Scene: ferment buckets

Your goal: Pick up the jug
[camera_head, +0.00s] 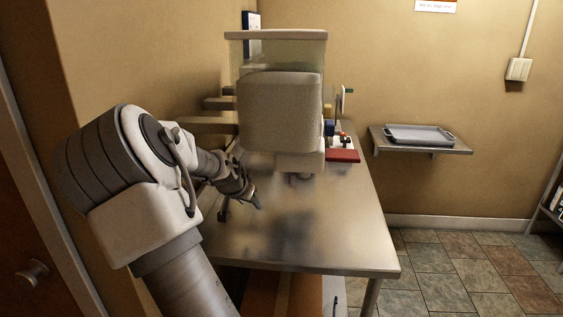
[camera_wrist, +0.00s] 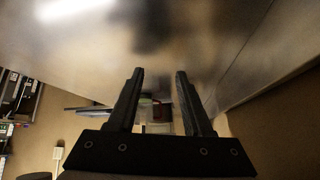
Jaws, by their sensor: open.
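I cannot make out a jug for certain in either view. My gripper (camera_head: 240,208) is low over the left part of the steel table (camera_head: 320,235) in the head view, in front of and to the left of a large pale rounded block (camera_head: 281,112). In the wrist view my gripper (camera_wrist: 160,75) has its two dark fingers apart, with nothing held between them. Small dark red and green shapes show beyond the fingers, too blurred to name. The pale block hides much of the table's back.
Behind the block stands a translucent lidded container (camera_head: 277,53). A red item (camera_head: 342,156) and small coloured things are at the table's right back. A grey tray (camera_head: 419,134) lies on a wall shelf (camera_head: 456,147). The table's front is clear; a wall runs along the left.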

